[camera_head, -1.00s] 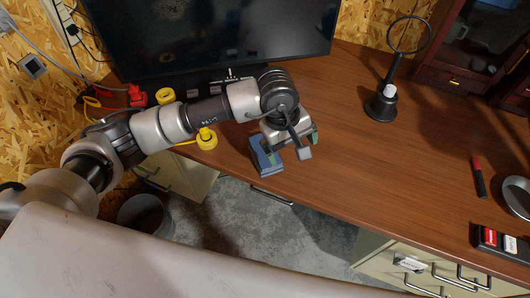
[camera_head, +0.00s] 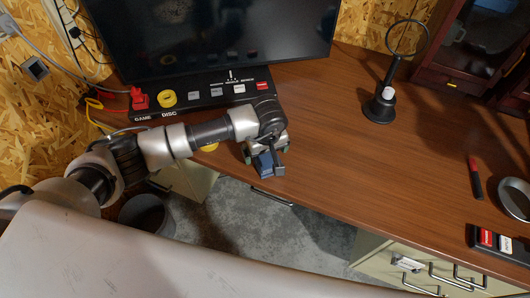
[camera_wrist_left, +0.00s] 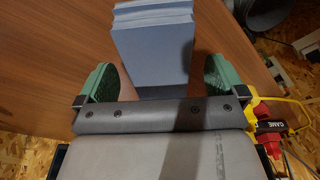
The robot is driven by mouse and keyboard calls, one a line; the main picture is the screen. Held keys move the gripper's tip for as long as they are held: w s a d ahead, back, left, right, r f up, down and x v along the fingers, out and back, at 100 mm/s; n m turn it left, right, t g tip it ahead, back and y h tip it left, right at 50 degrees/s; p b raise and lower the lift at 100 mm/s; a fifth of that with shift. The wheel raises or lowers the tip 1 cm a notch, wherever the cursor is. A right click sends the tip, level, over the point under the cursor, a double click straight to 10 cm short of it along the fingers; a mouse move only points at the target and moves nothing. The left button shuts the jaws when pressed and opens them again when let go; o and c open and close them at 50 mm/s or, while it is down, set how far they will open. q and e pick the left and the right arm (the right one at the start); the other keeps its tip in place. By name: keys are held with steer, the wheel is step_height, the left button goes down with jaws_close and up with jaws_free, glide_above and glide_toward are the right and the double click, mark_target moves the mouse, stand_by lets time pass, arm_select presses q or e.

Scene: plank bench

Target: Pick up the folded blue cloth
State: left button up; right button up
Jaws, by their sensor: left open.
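The folded blue cloth (camera_head: 268,164) sits near the front edge of the wooden bench, partly hidden under my left gripper. In the left wrist view the cloth (camera_wrist_left: 155,45) is a thick stack of pale blue layers. My left gripper (camera_head: 265,155) is over the cloth with its fingers apart. In the left wrist view the gripper's green-padded fingers (camera_wrist_left: 158,80) stand on either side of the cloth's near end, with visible gaps. My right gripper is not in view.
A black console (camera_head: 205,95) with a red block, a yellow ring and several buttons lies below the monitor (camera_head: 210,40). A red-black pen (camera_head: 475,178) lies at right. The middle of the bench (camera_head: 340,165) is clear.

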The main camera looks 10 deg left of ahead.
arm_select(q)
steer(key=shift+w+f, duration=0.1)
steer(key=shift+f, duration=0.45)
steer(key=c, duration=1)
steer(key=shift+r, duration=0.15)
steer(key=r, duration=0.2)
steer(key=r+b, duration=0.1)
steer(key=r, duration=0.1)
steer(key=shift+d, duration=0.25)
steer(key=d+r+b, duration=0.2)
steer(key=d+r, duration=0.5)
steer(key=d, duration=0.4)
steer(key=s+a+r+m+p, duration=0.1)
steer(key=s+a+m, duration=0.1)
steer(key=s+a, duration=0.2)
steer(key=s+a+r+m+p, duration=0.1)
steer(key=s+a, duration=0.3)
steer(key=a, duration=0.5)
steer(key=s+a+r+m+p, duration=0.2)
steer(key=s+a+m, duration=0.1)
steer(key=a, duration=0.4)
steer(key=shift+s+a+r+m+h, duration=0.1)
steer(key=shift+s+a+m+h, duration=0.05)
steer(key=shift+s+m+h, duration=0.35)
